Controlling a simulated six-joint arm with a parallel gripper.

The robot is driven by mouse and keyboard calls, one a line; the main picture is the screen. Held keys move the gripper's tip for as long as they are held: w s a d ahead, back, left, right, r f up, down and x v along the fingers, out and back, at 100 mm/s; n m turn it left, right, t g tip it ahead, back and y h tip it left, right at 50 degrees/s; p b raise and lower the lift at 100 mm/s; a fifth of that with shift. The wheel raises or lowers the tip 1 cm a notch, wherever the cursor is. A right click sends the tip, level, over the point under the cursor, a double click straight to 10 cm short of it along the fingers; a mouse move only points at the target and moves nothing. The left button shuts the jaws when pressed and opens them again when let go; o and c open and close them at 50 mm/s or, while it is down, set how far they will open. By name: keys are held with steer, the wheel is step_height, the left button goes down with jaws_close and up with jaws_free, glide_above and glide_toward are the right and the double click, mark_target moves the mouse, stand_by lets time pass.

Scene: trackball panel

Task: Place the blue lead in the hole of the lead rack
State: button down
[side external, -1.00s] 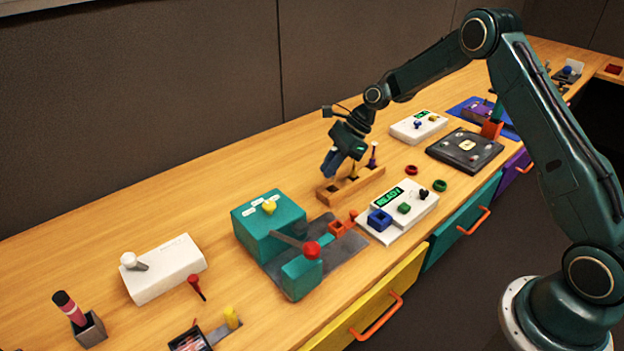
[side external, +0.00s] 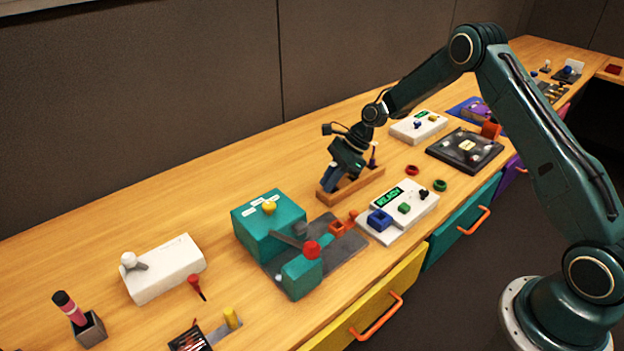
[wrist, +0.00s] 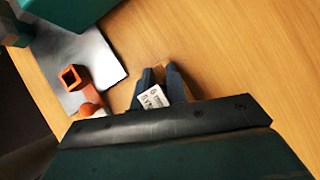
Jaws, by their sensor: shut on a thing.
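The wooden lead rack (side external: 362,184) stands on the table in the side view. A purple lead (side external: 373,157) stands upright at its far right end. My gripper (side external: 329,186) points down at the rack's near left end, with its fingertips low against the rack. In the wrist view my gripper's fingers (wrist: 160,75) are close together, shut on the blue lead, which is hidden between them. A white printed tag shows between the fingers. I cannot tell whether the lead is in the hole.
A teal box with a red-knobbed lever (side external: 311,249) stands left of the rack on a grey plate. A white panel reading READY (side external: 410,203) is to the right. An orange square socket (wrist: 74,77) is near the fingers in the wrist view. The wood behind the rack is clear.

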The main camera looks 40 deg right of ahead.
steer(key=shift+f, duration=0.15)
steer(key=c, duration=1.4)
jaws_free()
steer(key=v, duration=1.2)
steer(key=shift+r, duration=0.25)
steer(key=shift+a, duration=0.1)
